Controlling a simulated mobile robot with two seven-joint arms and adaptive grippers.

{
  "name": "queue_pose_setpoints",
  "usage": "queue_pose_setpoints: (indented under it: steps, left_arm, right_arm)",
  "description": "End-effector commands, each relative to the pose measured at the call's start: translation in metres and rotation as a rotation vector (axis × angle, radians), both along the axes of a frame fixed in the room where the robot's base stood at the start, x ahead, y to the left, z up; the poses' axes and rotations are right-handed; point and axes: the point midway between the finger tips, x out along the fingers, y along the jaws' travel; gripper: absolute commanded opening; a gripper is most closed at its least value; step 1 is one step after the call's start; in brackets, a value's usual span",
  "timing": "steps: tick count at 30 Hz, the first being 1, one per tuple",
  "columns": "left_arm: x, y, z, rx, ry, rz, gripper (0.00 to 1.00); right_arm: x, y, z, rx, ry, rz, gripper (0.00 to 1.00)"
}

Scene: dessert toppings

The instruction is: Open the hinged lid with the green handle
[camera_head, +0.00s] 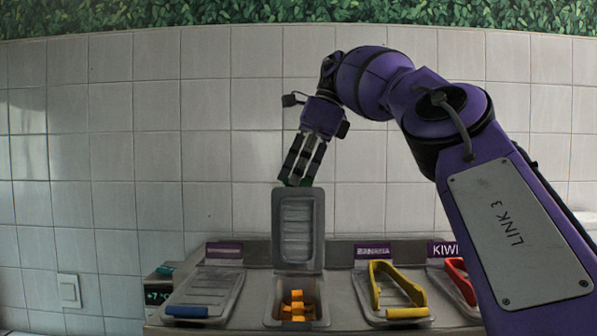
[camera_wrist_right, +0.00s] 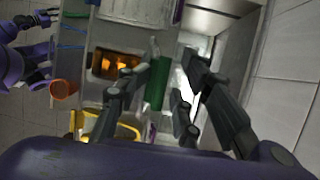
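The hinged lid (camera_head: 298,228) stands upright behind its compartment (camera_head: 270,310), which holds orange pieces (camera_head: 297,306) and is uncovered. The green handle (camera_wrist_right: 158,84) shows between the fingers of my right gripper (camera_wrist_right: 172,75) in the right wrist view. In the head view, my right gripper (camera_head: 299,180) is at the lid's top edge and mostly hides the handle. Its fingers are spread around the handle, with a gap on one side. Part of my left gripper shows at the left edge of the right wrist view; its finger state is unclear.
A lid with a blue handle (camera_head: 185,311) lies on the left. A yellow tool (camera_head: 393,278) lies on the right, beside a red-handled one (camera_head: 461,278). An orange cup (camera_wrist_right: 63,90) shows in the right wrist view. A tiled wall (camera_head: 150,150) stands behind.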

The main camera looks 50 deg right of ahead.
Motion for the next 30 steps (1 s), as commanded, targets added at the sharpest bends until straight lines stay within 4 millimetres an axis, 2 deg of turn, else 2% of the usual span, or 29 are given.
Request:
queue_pose_setpoints:
  steps: [1,30]
  left_arm:
    - [-0.003,0.000,-0.003,0.000,0.006,0.000,0.40]
    - [0.000,0.001,0.000,0.001,0.000,0.000,0.40]
  right_arm:
    - [0.000,-0.006,-0.014,-0.006,0.030,-0.010,0.29]
    - [-0.002,0.000,-0.002,-0.012,0.000,-0.003,0.29]
